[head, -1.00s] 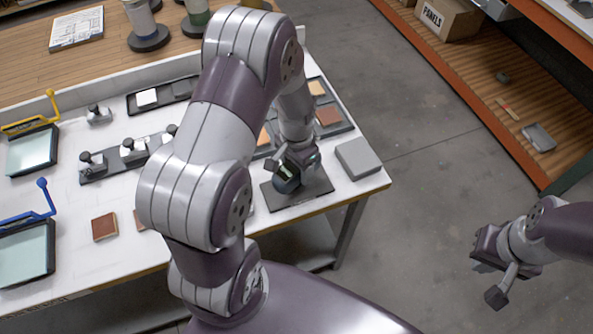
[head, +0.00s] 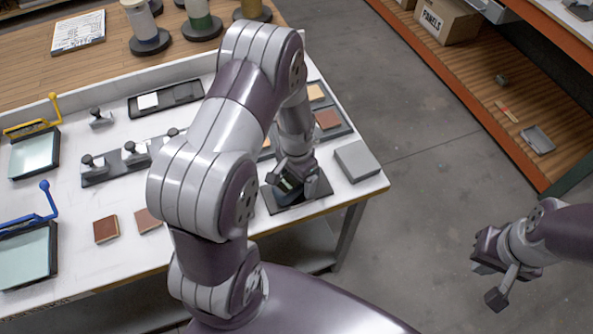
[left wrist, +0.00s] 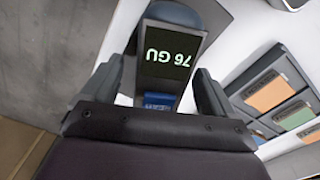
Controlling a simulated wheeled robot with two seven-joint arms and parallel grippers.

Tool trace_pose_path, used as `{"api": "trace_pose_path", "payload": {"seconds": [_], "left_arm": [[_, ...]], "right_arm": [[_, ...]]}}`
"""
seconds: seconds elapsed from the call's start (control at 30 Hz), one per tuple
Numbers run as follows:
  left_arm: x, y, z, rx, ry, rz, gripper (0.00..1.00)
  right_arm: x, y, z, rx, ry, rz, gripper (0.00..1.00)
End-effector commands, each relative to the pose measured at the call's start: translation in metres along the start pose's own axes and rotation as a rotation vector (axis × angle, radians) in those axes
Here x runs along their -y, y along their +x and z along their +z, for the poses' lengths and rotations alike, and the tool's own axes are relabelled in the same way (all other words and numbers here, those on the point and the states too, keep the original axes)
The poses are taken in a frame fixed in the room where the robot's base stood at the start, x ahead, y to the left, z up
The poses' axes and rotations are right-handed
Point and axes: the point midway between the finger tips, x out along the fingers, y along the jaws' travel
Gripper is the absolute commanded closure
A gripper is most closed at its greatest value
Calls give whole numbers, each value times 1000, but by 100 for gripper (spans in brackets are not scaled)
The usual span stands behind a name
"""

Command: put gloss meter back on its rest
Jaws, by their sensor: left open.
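The gloss meter is a dark blue-grey block whose lit display reads 76 GU, upside down, in the left wrist view (left wrist: 170,55). My left gripper (left wrist: 157,92) is open, with one finger on each side of the meter's near end. In the head view my left gripper (head: 293,183) is low over a dark flat plate (head: 318,188) near the table's right end, largely hiding the meter. I cannot tell whether this plate is the rest, or whether the meter touches it. My right gripper (head: 486,275) hangs over the floor at right, away from the table; its jaw opening is unclear.
A grey block (head: 361,160) stands right of the plate, near the table edge. A tray of coloured panels (head: 328,119) lies behind my left gripper. Brown tiles (head: 106,229) and a dark holder with several knobbed tools (head: 110,170) are left of my arm.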

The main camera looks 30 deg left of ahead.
Motion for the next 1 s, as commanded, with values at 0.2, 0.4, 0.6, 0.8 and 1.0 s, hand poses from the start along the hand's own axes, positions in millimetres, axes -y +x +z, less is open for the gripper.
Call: {"api": "trace_pose_path", "payload": {"seconds": [0.2,0.4,0.6,0.8,1.0], "left_arm": [[1,-48,-2,-8,0,-4,13],[0,-97,-1,-6,0,-3,13],[-9,-122,4,-13,-27,-6,13],[-61,-137,44,-85,-206,-19,13],[-79,-137,66,-120,-293,-16,13]], "right_arm": [[0,12,2,0,0,0,100],[0,19,2,0,0,0,100],[0,20,2,0,0,0,100],[0,20,2,0,0,0,100],[0,20,2,0,0,0,100]]}}
